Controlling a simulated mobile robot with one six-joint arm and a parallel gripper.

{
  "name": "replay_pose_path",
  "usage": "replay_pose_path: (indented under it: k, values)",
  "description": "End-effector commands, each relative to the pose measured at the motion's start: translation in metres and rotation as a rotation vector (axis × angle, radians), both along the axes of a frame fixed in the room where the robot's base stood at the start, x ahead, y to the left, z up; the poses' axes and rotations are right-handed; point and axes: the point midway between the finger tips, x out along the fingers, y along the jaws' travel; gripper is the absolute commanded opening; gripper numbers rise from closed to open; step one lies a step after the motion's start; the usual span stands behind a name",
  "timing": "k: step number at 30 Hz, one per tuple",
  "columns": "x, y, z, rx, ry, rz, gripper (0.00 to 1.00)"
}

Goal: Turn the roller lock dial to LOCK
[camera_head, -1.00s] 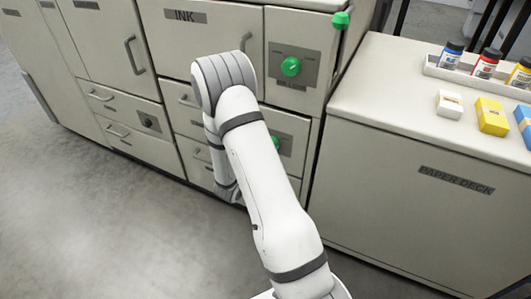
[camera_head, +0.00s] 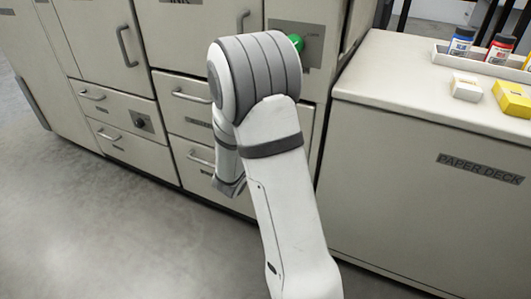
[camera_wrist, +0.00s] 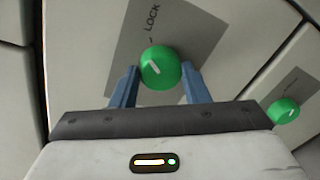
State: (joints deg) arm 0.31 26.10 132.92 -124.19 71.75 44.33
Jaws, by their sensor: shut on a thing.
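In the wrist view, a round green dial (camera_wrist: 160,68) sits on a grey plate (camera_wrist: 196,38) between the two blue fingers of my gripper (camera_wrist: 159,84). The fingers are shut on its sides. The word LOCK and a small tick mark are printed on the plate above the dial. A short white pointer line on the dial slants in the picture; I cannot tell exactly how it lines up with the tick. In the head view, my arm hides this dial and the gripper.
A second green dial (camera_wrist: 285,110) is at the right of the wrist view; a green dial also shows in the head view (camera_head: 297,42), partly behind my arm. The paper deck (camera_head: 400,150) stands at the right. Open floor lies at the left front.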

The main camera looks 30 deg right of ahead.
Motion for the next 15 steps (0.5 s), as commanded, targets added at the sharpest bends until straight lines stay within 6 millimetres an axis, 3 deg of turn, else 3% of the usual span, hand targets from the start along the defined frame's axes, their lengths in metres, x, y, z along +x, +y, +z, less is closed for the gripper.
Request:
replay_pose_path:
  k: [15]
  values:
    - [-0.0026, -0.0034, -0.0014, 0.161, -0.206, -0.009, 0.19]
